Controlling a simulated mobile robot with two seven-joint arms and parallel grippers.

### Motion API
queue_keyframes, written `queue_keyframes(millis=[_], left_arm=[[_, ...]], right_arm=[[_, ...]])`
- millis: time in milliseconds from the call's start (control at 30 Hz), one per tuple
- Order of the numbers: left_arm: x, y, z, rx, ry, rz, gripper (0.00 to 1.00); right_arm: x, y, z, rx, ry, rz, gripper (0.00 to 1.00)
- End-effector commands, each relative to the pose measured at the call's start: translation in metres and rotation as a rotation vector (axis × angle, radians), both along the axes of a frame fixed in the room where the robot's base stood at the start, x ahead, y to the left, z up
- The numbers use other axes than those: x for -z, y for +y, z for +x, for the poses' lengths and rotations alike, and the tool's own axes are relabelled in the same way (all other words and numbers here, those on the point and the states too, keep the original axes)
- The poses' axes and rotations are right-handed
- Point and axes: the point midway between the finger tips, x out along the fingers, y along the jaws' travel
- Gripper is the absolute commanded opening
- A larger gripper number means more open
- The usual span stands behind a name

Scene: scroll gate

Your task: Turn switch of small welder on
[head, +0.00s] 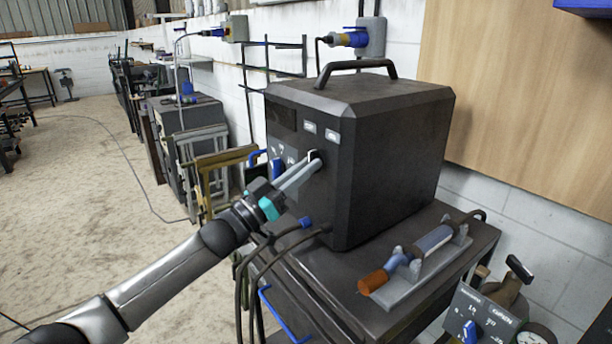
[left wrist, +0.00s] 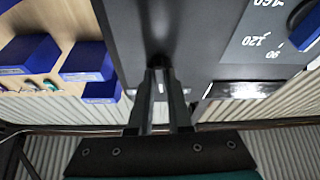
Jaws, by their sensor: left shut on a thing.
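The welder (head: 385,130) is a dark box with a carrying handle on top, standing on a dark cart. Its front panel carries printed marks and a blue knob (head: 277,168). The panel and blue knob (left wrist: 308,32) also show in the left wrist view. My left gripper (head: 313,160) reaches the right part of this panel. Its fingers are shut on a small dark switch (left wrist: 158,61), mostly hidden between the fingertips. The switch's exact position cannot be told. My right gripper is in neither view.
A torch-like tool (head: 425,247) lies in a holder on the cart top (head: 350,285), right of the welder. Cables (head: 275,262) hang from the welder's lower front. Another machine with a blue knob (head: 469,331) stands at the lower right. Open floor (head: 100,215) lies left.

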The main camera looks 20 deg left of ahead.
Motion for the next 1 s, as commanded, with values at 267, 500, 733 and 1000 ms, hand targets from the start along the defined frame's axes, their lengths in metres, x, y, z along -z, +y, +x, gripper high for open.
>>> queue_keyframes(millis=[267,500,733,1000], left_arm=[[0.0,0.003,0.002,-0.002,-0.165,0.212,0.0],[0.0,0.003,0.003,-0.001,-0.299,0.383,0.0],[-0.002,0.004,0.003,0.0,-0.403,0.516,0.0],[-0.002,0.004,0.003,0.0,-0.477,0.611,0.0]], right_arm=[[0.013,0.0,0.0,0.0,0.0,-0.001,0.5],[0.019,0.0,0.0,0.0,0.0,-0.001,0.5],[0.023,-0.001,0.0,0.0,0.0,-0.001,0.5],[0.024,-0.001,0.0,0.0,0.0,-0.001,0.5]])
